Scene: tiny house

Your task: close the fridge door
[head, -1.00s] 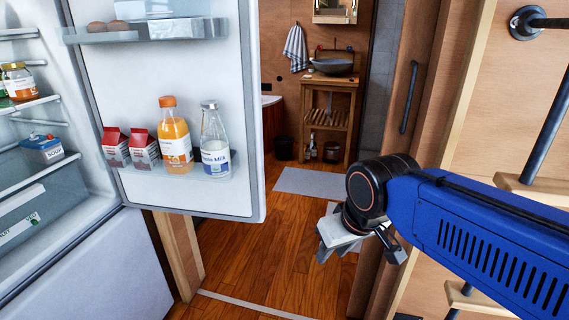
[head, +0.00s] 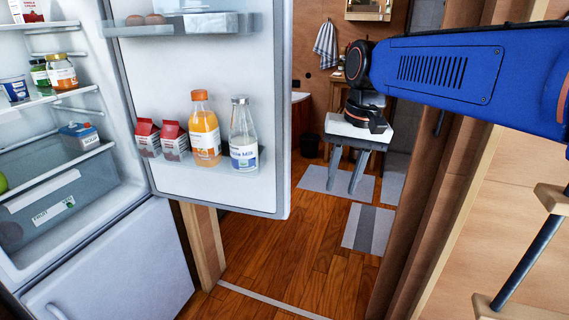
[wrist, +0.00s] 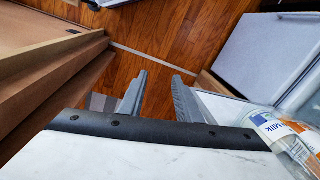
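The fridge door (head: 190,75) stands wide open in the head view, its inner side facing me. Its lower shelf holds a milk bottle (head: 243,138), an orange juice bottle (head: 205,130) and two red cartons (head: 160,140). The fridge (head: 100,190) is at the left. My gripper (head: 345,188) is to the right of the door's free edge, fingers pointing down, open and empty. In the wrist view the gripper (wrist: 158,80) shows two spread fingers with floor between them. The milk bottle (wrist: 268,130) and door edge (wrist: 218,105) are at their right. No contact shows.
A doorway with a wooden frame (head: 430,190) is close on the right. Beyond it are a washstand, partly behind my gripper, and grey mats (head: 368,228). The wooden floor (head: 270,250) between fridge and doorway is clear. Ladder-like steps (head: 520,270) stand at the far right.

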